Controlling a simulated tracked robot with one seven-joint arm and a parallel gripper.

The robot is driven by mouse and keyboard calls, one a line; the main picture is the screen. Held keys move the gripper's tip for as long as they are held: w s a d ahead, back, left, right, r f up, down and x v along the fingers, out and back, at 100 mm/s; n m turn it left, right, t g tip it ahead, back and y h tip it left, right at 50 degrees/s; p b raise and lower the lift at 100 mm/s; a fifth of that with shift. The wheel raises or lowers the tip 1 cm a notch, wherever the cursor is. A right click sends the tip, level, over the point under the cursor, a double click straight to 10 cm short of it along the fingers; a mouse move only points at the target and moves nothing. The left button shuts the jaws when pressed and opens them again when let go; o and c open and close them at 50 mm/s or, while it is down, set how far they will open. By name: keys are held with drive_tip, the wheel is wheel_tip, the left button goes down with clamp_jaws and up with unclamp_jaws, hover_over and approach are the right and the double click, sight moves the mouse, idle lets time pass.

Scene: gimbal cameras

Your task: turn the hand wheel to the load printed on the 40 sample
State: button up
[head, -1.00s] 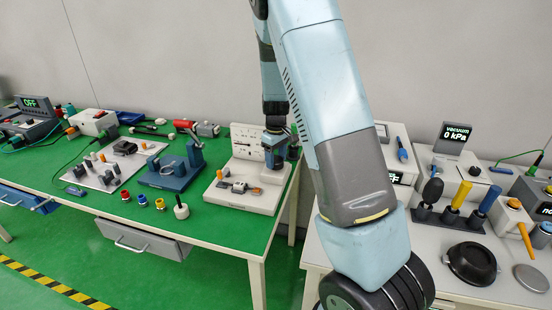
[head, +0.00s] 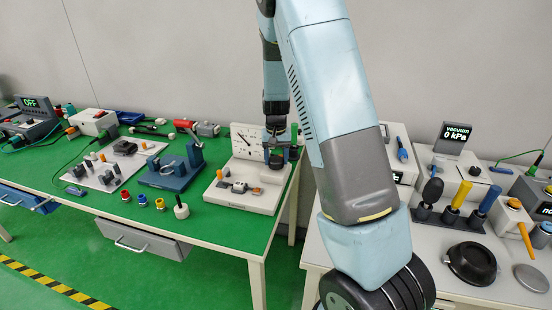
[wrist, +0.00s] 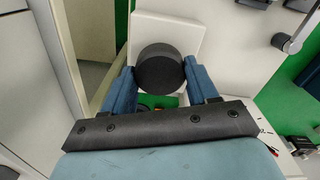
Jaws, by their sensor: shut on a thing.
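A white test stand with an upright dial plate (head: 244,143) stands at the right end of the green table. Its dark needle slants up and to the left; the dial numbers are too small to read. My gripper (head: 277,156) is at the right side of the plate. In the wrist view, the two blue fingers of my gripper (wrist: 162,82) are shut on a round black hand wheel (wrist: 160,66), one on each side. Small orange and grey parts (head: 240,187) lie on the stand's white base. No printed load is legible, so I cannot tell which sample is the 40.
A blue fixture (head: 172,172) and a white board of small parts (head: 112,166) stand to the left. Small coloured pieces and a white post (head: 181,207) stand near the table's front. The right bench (head: 425,250) holds tools and a vacuum display (head: 454,133).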

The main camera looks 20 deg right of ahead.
sight(276, 159)
drive_tip(key=shift+w+m, duration=0.1)
drive_tip(key=shift+m, duration=0.8)
drive_tip(key=shift+r, duration=0.1)
drive_tip(key=o, duration=1.1)
drive_tip(key=shift+c, duration=0.2)
wheel_tip(276, 159, up, 14)
drive_tip(key=shift+f, duration=0.2)
